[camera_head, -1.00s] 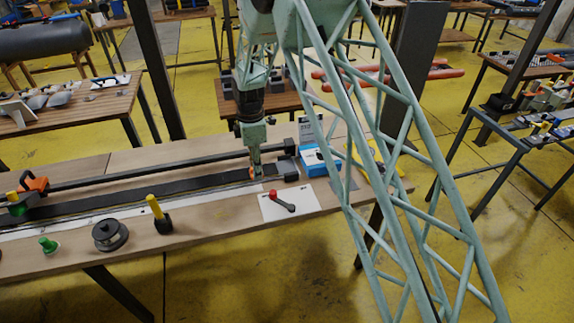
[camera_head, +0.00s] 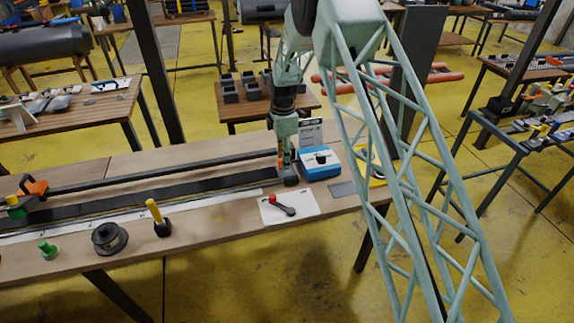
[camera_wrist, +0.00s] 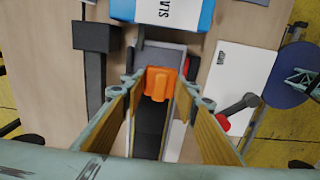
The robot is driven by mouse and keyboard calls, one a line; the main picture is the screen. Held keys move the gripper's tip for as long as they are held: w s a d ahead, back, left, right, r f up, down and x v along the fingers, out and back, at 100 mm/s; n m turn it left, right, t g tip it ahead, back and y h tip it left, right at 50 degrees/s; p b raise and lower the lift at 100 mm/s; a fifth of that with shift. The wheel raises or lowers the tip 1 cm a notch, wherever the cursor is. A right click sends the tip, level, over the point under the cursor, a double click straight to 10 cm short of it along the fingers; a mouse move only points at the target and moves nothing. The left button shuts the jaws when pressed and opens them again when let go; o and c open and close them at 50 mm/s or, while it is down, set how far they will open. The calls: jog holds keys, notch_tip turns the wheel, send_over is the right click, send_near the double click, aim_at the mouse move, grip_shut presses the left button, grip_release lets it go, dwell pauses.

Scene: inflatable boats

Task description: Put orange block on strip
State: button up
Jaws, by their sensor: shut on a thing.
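The orange block (camera_wrist: 160,83) sits between the fingers of my gripper (camera_wrist: 163,95) in the wrist view. My gripper (camera_head: 284,170) is shut on it, at the right end of the long dark strip (camera_head: 170,193) on the bench. In the wrist view the strip (camera_wrist: 149,132) runs below the block. The block is mostly hidden in the head view; a small orange patch (camera_head: 280,161) shows beside the fingers. I cannot tell whether the block touches the strip.
A blue box (camera_head: 319,166) stands just right of my gripper. A white card with a red-knobbed handle (camera_head: 283,208) lies in front. A dark rail (camera_head: 150,170) runs behind the strip. An orange clamp (camera_head: 36,187), a spool (camera_head: 109,238) and a yellow-handled tool (camera_head: 157,215) are further left.

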jog(key=shift+w+d, duration=0.15)
jog(key=shift+w, duration=0.05)
jog(key=shift+w+d, duration=0.1)
jog(key=shift+w+d, duration=0.35)
jog(key=shift+d, duration=0.05)
jog(key=shift+f, duration=1.8)
jog(key=shift+f, duration=0.1)
jog(key=o, duration=0.5)
jog(key=shift+o, duration=0.5)
jog(key=shift+r, duration=0.2)
jog(key=shift+r, duration=5.95)
